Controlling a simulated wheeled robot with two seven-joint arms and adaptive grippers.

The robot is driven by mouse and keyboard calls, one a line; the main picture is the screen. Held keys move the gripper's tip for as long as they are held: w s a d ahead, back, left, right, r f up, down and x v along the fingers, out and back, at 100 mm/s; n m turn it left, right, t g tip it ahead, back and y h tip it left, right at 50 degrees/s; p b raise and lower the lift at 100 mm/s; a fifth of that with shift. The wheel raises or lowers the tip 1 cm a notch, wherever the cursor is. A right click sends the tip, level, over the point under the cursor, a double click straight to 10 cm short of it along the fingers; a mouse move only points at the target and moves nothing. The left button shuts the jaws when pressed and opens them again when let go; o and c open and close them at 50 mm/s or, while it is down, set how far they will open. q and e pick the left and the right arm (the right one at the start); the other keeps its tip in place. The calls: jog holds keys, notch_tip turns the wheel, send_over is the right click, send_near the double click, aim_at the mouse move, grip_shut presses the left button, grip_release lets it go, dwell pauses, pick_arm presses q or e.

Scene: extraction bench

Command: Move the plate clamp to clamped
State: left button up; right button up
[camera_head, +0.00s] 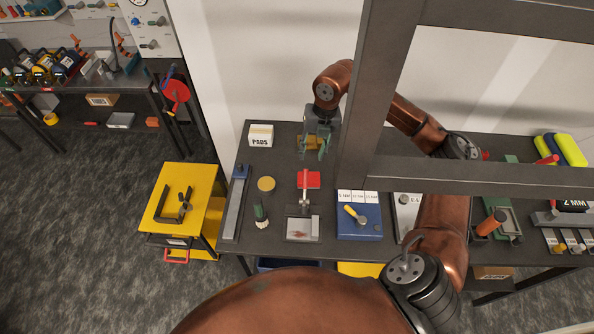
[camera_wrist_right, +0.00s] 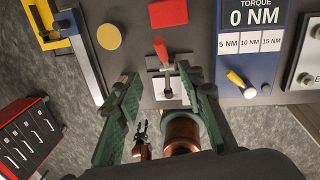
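The plate clamp (camera_head: 304,199) stands on the bench, a small metal toggle with a red handle, at the back of a pale metal plate (camera_head: 301,229). Its red handle also shows in the wrist view (camera_wrist_right: 160,50), beyond and between my fingertips. The handle appears raised; its exact angle is hard to tell. My right gripper (camera_head: 313,153) has green fingers and hangs behind the clamp in the head view, apart from it. In the wrist view my right gripper (camera_wrist_right: 155,80) is open, with nothing between the fingers.
A red square (camera_head: 313,180) lies just behind the clamp. A blue torque box (camera_head: 359,226) with a yellow lever stands to the right. A yellow disc (camera_head: 266,184) and green-handled brush (camera_head: 261,215) are left. A PADS box (camera_head: 261,135) sits at the back. A dark frame crosses overhead.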

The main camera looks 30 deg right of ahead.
jog(key=b, duration=0.6)
send_over(306, 174)
jog(key=f, duration=0.6)
jog(key=shift+s+d+f, duration=0.1)
jog(key=shift+d+f, duration=0.2)
jog(key=shift+d, duration=0.1)
jog(key=shift+f, duration=0.2)
jog(key=f, duration=0.2)
jog(key=shift+a+f+p, duration=0.2)
jog(key=shift+f+p, duration=0.1)
jog(key=shift+p, duration=0.05)
jog(key=f, duration=0.3)
jog(key=shift+a+f, duration=0.2)
jog(key=shift+f, duration=0.1)
pick_arm(q)
jog(key=shift+s+f+p, duration=0.1)
jog(key=shift+s+f, duration=0.25)
jog(key=shift+f, duration=0.6)
jog(key=shift+s+f+p, duration=0.1)
jog(key=shift+s+f, duration=0.25)
jog(key=shift+f, duration=0.55)
jog(key=shift+s+f+p, duration=0.1)
jog(key=shift+s+f, duration=0.25)
jog(key=shift+f, duration=0.6)
pick_arm(e)
jog(key=shift+f, duration=0.65)
jog(key=shift+c, duration=0.6)
